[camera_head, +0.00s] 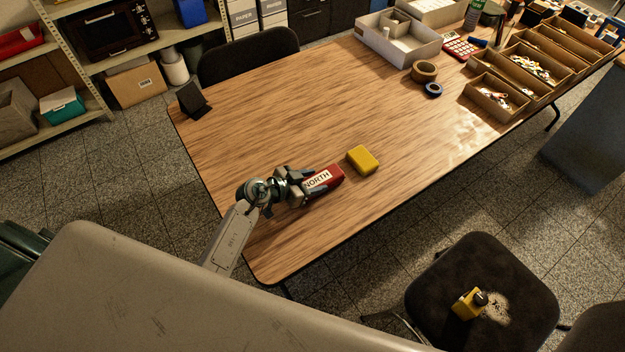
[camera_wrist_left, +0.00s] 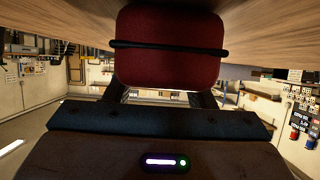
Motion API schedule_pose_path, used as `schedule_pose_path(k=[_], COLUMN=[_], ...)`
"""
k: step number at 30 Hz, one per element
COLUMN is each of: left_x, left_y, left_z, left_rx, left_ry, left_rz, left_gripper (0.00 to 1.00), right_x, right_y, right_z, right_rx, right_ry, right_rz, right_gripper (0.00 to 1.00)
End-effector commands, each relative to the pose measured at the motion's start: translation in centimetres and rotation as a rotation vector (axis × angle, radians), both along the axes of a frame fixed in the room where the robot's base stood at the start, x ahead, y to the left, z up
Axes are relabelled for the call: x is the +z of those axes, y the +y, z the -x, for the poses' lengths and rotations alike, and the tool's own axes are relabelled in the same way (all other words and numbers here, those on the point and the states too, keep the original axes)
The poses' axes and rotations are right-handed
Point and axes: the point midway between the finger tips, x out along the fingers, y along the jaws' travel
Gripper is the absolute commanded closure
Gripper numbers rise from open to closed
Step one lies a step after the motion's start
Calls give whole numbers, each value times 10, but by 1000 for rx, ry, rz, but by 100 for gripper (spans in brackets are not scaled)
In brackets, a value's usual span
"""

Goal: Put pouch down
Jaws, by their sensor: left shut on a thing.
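The red pouch (camera_head: 325,180) has a white label reading NORTH and is near the front left of the wooden table (camera_head: 290,115). My left gripper (camera_head: 306,186) is shut on the pouch from its left end. In the left wrist view the pouch (camera_wrist_left: 168,65) fills the space between the fingers, with a dark band across it, and the table edge shows beyond it. I cannot tell whether the pouch touches the tabletop. My right gripper is not in view.
A yellow block (camera_head: 363,160) lies just right of the pouch. Wooden trays with keys (camera_head: 500,98), tape rolls (camera_head: 424,71) and a white box (camera_head: 398,40) stand at the far right. A black stand (camera_head: 193,100) is at the far left corner. The table's middle is clear.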

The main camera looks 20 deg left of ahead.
Motion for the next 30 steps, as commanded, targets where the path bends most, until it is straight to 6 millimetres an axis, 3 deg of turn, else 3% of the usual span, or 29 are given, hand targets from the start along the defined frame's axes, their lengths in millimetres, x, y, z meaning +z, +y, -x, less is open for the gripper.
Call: schedule_pose_path(k=[1, 4, 15, 30], left_x=[0, 0, 3, 44], left_y=[0, 0, 2, 56], left_z=[0, 0, 2, 71], left_rx=[0, 0, 0, -1], left_ry=[0, 0, -1, -1], left_rz=[0, 0, -2, -6], left_gripper=[46, 28, 28, 28], right_x=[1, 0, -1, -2], right_y=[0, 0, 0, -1], right_z=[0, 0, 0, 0], right_rx=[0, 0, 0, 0], right_ry=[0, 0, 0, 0], right_rz=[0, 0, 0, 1], right_gripper=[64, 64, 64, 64])
